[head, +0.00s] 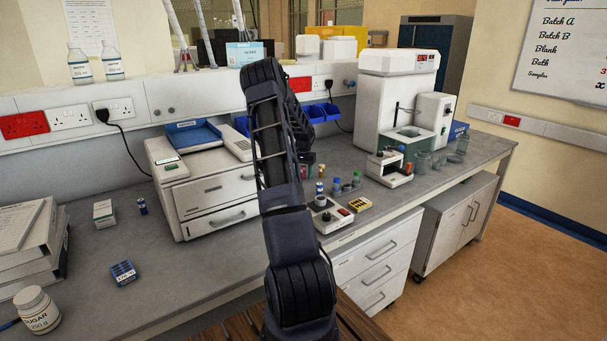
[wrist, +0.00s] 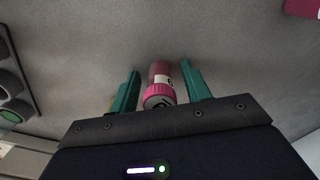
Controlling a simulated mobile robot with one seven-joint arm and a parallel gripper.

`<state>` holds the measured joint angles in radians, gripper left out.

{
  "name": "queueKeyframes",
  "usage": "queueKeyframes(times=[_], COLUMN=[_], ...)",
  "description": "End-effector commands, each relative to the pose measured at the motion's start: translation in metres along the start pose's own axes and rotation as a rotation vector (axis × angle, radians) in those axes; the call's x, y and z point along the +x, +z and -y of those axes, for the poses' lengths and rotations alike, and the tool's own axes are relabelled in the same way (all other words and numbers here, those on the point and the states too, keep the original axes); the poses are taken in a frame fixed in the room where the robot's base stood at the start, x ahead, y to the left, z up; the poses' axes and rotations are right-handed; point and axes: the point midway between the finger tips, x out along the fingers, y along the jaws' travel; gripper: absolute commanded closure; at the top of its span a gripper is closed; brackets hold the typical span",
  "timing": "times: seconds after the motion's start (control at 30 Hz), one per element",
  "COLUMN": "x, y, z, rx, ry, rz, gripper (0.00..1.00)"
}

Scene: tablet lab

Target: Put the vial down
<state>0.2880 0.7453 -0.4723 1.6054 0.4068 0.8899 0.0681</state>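A vial with a pink cap (wrist: 159,92) and a pale label is between the two teal fingers of my gripper (wrist: 160,82) in the wrist view. A narrow gap shows on each side of the vial, so my gripper looks open around it. The vial's cap faces the camera, and its far end appears to meet the grey bench top (wrist: 85,50); I cannot tell for sure that it touches.
A dark holder with round openings (wrist: 12,82) lies at the left in the wrist view, and a pink object (wrist: 303,8) at the upper right.

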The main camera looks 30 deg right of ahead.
Motion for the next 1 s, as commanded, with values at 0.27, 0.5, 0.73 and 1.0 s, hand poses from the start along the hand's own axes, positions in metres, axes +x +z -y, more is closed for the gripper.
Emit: queueKeyframes(times=[0.27, 0.5, 0.73, 1.0], x=[-0.005, -0.04, -0.084, -0.117], y=[0.0, 0.0, -0.001, 0.0], z=[0.0, 0.0, 0.0, 0.0], rx=[0.0, -0.001, -0.001, 0.0], ry=[-0.001, -0.002, -0.001, 0.0], rz=[-0.001, -0.003, -0.003, 0.0], gripper=[0.52, 0.52, 0.52, 0.52])
